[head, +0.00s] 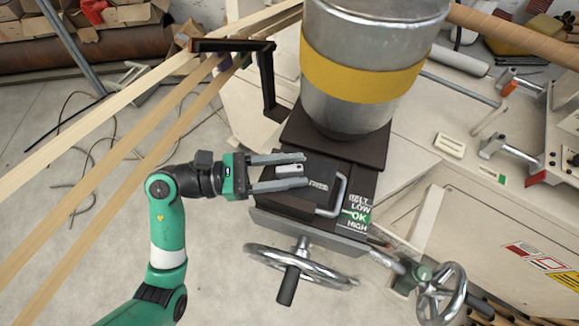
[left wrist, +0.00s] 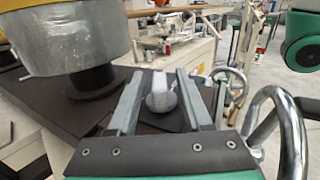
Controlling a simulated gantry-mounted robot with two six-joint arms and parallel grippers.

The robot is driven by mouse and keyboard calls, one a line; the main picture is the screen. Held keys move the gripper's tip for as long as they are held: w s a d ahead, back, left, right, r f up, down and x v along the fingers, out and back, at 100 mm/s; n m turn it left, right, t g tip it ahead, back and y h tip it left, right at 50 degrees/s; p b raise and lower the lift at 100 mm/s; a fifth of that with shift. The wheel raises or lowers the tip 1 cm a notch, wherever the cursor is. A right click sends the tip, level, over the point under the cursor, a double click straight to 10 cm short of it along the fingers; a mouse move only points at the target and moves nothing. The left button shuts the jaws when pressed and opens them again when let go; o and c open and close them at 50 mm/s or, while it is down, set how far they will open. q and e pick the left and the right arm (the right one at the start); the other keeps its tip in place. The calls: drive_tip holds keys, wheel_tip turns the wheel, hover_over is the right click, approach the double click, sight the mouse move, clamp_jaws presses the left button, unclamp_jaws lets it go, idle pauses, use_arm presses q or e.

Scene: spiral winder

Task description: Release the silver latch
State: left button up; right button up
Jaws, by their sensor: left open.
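The silver latch (head: 289,169) is a small light-grey piece on the dark top plate of the machine, left of the silver handle. My left gripper (head: 304,170) reaches in from the left with its two fingers apart, one on each side of the latch. In the left wrist view, the latch (left wrist: 160,95) is a rounded silver knob between the open fingers (left wrist: 161,72), with a gap visible on both sides. Whether a fingertip touches it lower down I cannot tell. My right gripper is not in view.
A silver drum with a yellow band (head: 362,75) stands just behind the plate. A silver U-shaped handle (head: 341,195) is to the right of the latch. A handwheel (head: 297,267) sits in front, another (head: 441,294) at the lower right. A black bracket (head: 268,75) rises behind my gripper.

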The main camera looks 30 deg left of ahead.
use_arm(q)
drive_tip(key=shift+c, duration=0.2)
clamp_jaws()
drive_tip(key=shift+f+m+g+h+b, duration=0.15)
drive_tip(key=shift+m+g+h+b, duration=0.15)
drive_tip(key=shift+m+g+b, duration=0.15)
drive_tip(key=m+g+h+b, duration=0.1)
drive_tip(key=m+g+b, duration=0.1)
drive_tip(key=m+g+h+b, duration=0.1)
drive_tip(key=m+g+b, duration=0.1)
drive_tip(key=g+b, duration=0.1)
drive_tip(key=shift+f+g, duration=0.2)
drive_tip(key=shift+g, duration=0.15)
drive_tip(key=shift+r+m+g+h+b, duration=0.25)
drive_tip(key=shift+g+h+b, duration=0.1)
drive_tip(key=shift+g, duration=0.25)
drive_tip(key=shift+r, duration=0.1)
drive_tip(key=shift+o, duration=0.2)
unclamp_jaws()
